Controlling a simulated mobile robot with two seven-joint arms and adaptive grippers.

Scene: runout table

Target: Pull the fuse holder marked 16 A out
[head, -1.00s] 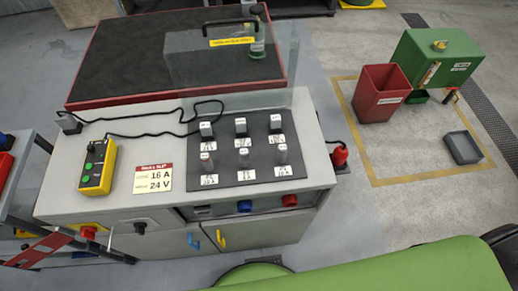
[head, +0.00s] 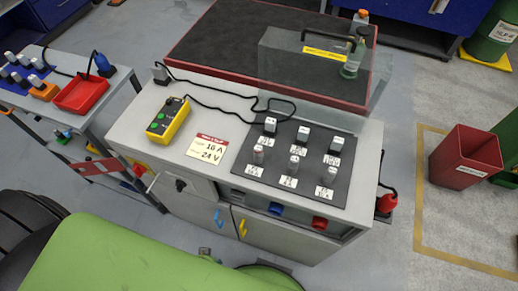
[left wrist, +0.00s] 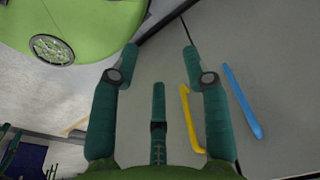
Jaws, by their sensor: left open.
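Several fuse holders stand upright in two rows on a dark panel (head: 252,180) on the light grey bench. The back row has a left (head: 270,126), middle (head: 303,133) and right one (head: 337,145). The front row has a left (head: 258,155), middle (head: 294,163) and right one (head: 329,175). Each has a white label, too small to read surely, so I cannot tell which is marked 16 A. A card (head: 207,150) beside the panel reads 16 A and 24 V. In the left wrist view my left gripper (left wrist: 160,62) is open and empty, facing the cabinet front. My right gripper is not in view.
A yellow control box (head: 168,119) with a black cable lies left of the card. A clear guard (head: 310,80) stands behind the panel. Yellow (left wrist: 190,118) and blue (left wrist: 242,102) handles are near my left gripper. A side cart (head: 45,100) stands left, a red bin (head: 466,158) right.

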